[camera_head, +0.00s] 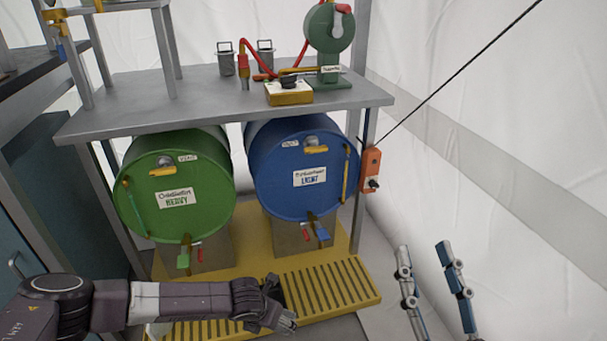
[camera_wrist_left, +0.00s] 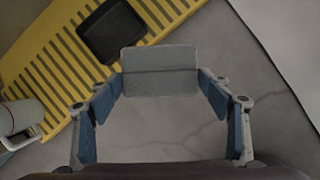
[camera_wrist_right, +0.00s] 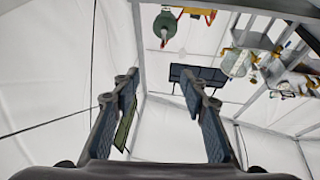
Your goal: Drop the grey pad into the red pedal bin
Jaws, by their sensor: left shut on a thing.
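The grey pad (camera_wrist_left: 160,72) is between the fingertips of my left gripper (camera_wrist_left: 160,85) in the left wrist view, gripped at its two sides, above the grey floor. In the head view my left gripper (camera_head: 275,312) is low in the middle, over the front of the yellow grate; I cannot make out the pad there. My right gripper (camera_head: 430,270) is open and empty at the lower right, fingers pointing up; its spread fingers also show in the right wrist view (camera_wrist_right: 157,92). No red pedal bin shows in any view.
A yellow slotted grate (camera_head: 330,287) lies below a green drum (camera_head: 172,222) and a blue drum (camera_head: 300,204), with a dark tray (camera_wrist_left: 112,30) on it. A grey bench (camera_head: 190,95) stands above them. An orange box (camera_head: 370,168) hangs beside the bench. White tent wall is at the right.

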